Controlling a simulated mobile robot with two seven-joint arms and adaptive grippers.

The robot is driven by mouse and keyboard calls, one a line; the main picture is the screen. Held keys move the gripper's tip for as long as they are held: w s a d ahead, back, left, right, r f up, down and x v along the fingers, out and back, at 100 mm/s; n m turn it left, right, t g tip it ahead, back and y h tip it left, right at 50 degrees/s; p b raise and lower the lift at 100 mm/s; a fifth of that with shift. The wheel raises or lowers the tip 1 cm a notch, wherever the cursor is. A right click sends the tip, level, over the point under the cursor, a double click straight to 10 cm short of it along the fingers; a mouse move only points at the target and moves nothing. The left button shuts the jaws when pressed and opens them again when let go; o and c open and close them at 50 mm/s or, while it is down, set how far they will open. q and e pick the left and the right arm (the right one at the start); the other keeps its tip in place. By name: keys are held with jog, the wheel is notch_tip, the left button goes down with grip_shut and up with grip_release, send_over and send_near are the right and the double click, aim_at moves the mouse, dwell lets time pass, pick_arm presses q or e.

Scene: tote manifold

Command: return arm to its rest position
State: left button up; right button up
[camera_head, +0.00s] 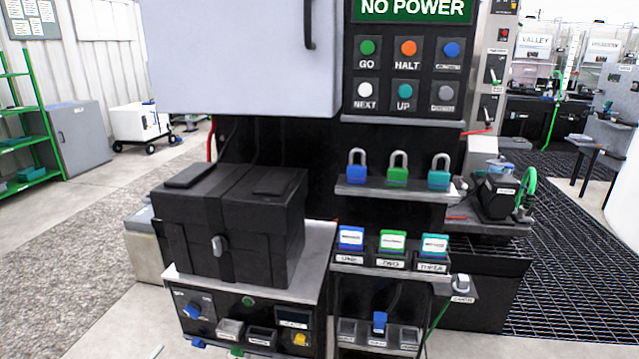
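Neither of my grippers nor my arms shows in the head view. A black lidded tote (228,222) stands shut on a grey-topped bench (316,262), with a grey latch on its front. A panel (404,75) above carries several round buttons under a green sign reading "NO POWER". Blue (356,174), green (397,175) and teal (439,178) padlocks stand on a shelf, their shackles up.
Below the padlocks, blue, green-and-white and teal blocks sit in labelled slots (391,264). A large grey cabinet (240,55) overhangs the tote. A black device with a green wheel (503,195) stands at right. Open floor (70,240) lies at left.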

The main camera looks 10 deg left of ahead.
pick_arm(q)
jog(key=s+d+f+n+g+p, duration=0.2)
jog(key=s+d+g, duration=0.1)
jog(key=s+d, duration=0.7)
jog(key=s+d+f+n+g+h+p, duration=0.1)
jog(key=s+d+f+n+g+p, duration=0.1)
jog(key=s+d, duration=0.9)
jog(key=shift+s+d+f+n+g, duration=0.3)
jog(key=shift+d+f+n+g, duration=0.15)
jog(key=shift+f+g, duration=0.35)
pick_arm(e)
jog(key=r, duration=0.1)
jog(key=s+a+r, duration=0.1)
jog(key=r, duration=0.1)
jog(key=shift+a, duration=0.1)
pick_arm(q)
jog(key=shift+a+r, duration=0.1)
jog(key=shift+r, duration=0.05)
pick_arm(e)
jog(key=shift+w+r, duration=0.15)
jog(key=shift+r, duration=0.1)
jog(key=shift+f, duration=0.25)
